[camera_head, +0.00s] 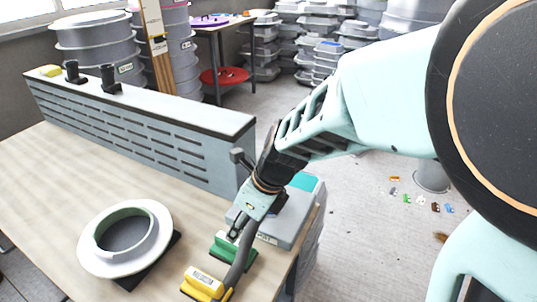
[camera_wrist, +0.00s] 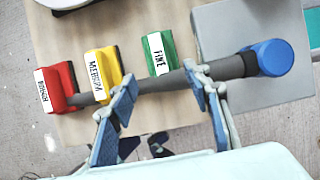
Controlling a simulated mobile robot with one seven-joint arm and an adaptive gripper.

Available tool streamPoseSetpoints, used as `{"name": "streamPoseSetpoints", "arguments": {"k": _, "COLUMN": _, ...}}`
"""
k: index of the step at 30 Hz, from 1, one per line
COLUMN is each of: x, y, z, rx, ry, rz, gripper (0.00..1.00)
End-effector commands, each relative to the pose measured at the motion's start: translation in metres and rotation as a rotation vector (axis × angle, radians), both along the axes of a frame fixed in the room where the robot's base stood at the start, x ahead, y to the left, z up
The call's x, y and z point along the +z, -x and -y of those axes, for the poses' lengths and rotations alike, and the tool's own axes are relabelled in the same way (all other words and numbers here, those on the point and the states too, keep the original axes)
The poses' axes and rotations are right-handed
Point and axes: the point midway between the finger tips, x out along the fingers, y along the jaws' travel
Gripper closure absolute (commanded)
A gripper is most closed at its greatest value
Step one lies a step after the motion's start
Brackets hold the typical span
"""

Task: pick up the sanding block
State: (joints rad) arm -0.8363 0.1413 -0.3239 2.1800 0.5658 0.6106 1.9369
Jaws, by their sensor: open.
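Three sanding blocks lie in a row on the table in the wrist view: a red one (camera_wrist: 58,88) marked like "ROUGH", a yellow one (camera_wrist: 103,70) marked "MEDIUM" and a green one (camera_wrist: 158,52) marked "FINE". In the head view I see the green block (camera_head: 236,250) and the yellow block (camera_head: 203,284); the red one is not visible there. My gripper (camera_head: 236,234) is open and empty above the table, close to the green block. In the wrist view its fingers (camera_wrist: 160,98) are spread, with the green block ahead between them.
A dark grey bar with a blue end (camera_wrist: 267,57) crosses close by the blocks. A grey box (camera_head: 283,227) stands right of the green block. A white ring-shaped mould (camera_head: 150,236) lies left. A long slotted grey panel (camera_head: 150,125) stands behind. Bare wood (camera_head: 50,190) is free at left.

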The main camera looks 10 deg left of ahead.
Motion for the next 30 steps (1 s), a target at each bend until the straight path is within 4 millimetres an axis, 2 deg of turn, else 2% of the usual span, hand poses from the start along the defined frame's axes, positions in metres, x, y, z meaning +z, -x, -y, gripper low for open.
{"name": "streamPoseSetpoints", "arguments": {"k": 6, "x": -0.035, "y": -0.001, "z": -0.013, "rx": -0.005, "ry": 0.001, "rz": -0.008, "gripper": 0.55}}
{"name": "streamPoseSetpoints", "arguments": {"k": 14, "x": -0.055, "y": -0.005, "z": -0.022, "rx": -0.003, "ry": 0.001, "rz": -0.005, "gripper": 0.55}}
{"name": "streamPoseSetpoints", "arguments": {"k": 21, "x": -0.089, "y": -0.008, "z": -0.032, "rx": -0.003, "ry": 0.001, "rz": -0.006, "gripper": 0.55}}
{"name": "streamPoseSetpoints", "arguments": {"k": 25, "x": -0.099, "y": -0.010, "z": -0.037, "rx": -0.005, "ry": 0.001, "rz": -0.005, "gripper": 0.55}}
{"name": "streamPoseSetpoints", "arguments": {"k": 30, "x": -0.099, "y": -0.011, "z": -0.038, "rx": -0.004, "ry": 0.000, "rz": -0.003, "gripper": 0.55}}
